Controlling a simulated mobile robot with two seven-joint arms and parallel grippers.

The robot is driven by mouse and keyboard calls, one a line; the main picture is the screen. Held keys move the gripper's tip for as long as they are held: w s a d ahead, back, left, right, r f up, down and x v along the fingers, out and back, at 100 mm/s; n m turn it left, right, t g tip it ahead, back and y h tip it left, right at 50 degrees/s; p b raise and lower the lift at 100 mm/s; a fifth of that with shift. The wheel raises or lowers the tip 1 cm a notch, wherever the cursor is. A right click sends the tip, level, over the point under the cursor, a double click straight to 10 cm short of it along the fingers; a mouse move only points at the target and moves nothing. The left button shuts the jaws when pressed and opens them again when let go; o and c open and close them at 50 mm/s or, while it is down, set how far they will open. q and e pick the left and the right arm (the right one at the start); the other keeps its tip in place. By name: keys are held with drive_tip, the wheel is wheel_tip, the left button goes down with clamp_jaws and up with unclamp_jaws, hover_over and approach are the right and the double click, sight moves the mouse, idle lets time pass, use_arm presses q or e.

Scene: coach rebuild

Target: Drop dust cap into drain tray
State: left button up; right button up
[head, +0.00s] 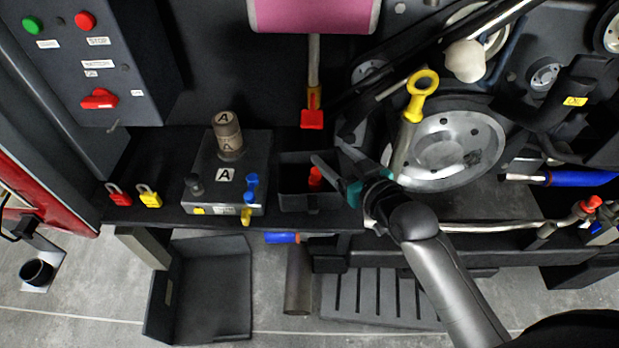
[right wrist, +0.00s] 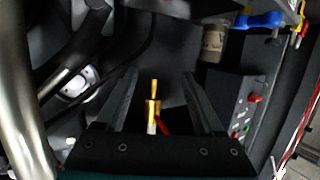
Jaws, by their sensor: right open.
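A red piece (head: 315,178), which looks like the dust cap, is inside a small dark open box (head: 310,200) on the ledge, probably the drain tray. My right gripper (head: 330,154) is open above this box, its fingers spread with nothing held between them. One finger passes close above the red piece in the picture; I cannot tell the gap. In the right wrist view the open jaws (right wrist: 160,74) frame a yellow fitting (right wrist: 154,105) with a red part beside it, beyond the fingers. My left gripper is not in view.
A hanging line ends in a red block (head: 312,119) just behind the box. A grey block with a brown cylinder (head: 228,135) stands to the left. A large metal pulley (head: 450,150) is close on the right. A larger dark tray (head: 205,290) lies on the floor.

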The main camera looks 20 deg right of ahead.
drive_tip(key=p+v, duration=0.1)
drive_tip(key=v, duration=0.7)
drive_tip(key=shift+s, duration=0.15)
drive_tip(key=s+d+f+g+h, duration=0.1)
drive_tip(key=s+f+g, duration=0.15)
drive_tip(key=f, duration=0.75)
drive_tip(key=s+d+f+m+g+h, duration=0.15)
drive_tip(key=s+f, duration=0.25)
drive_tip(key=f, duration=0.6)
drive_tip(key=s+d+f+g+h, duration=0.1)
drive_tip(key=s+f+g, duration=0.2)
drive_tip(key=f, duration=0.6)
drive_tip(key=s+a+f+g, duration=0.1)
drive_tip(key=s+f+g, duration=0.2)
drive_tip(key=s+f, duration=0.4)
drive_tip(key=s+a+f+n+g, duration=0.1)
drive_tip(key=s+a+f+g, duration=0.1)
drive_tip(key=s+f, duration=0.6)
drive_tip(key=s+g, duration=0.1)
drive_tip(key=s, duration=0.6)
drive_tip(key=shift+s+f, duration=0.2)
drive_tip(key=shift+s, duration=0.2)
drive_tip(key=shift+c, duration=0.3)
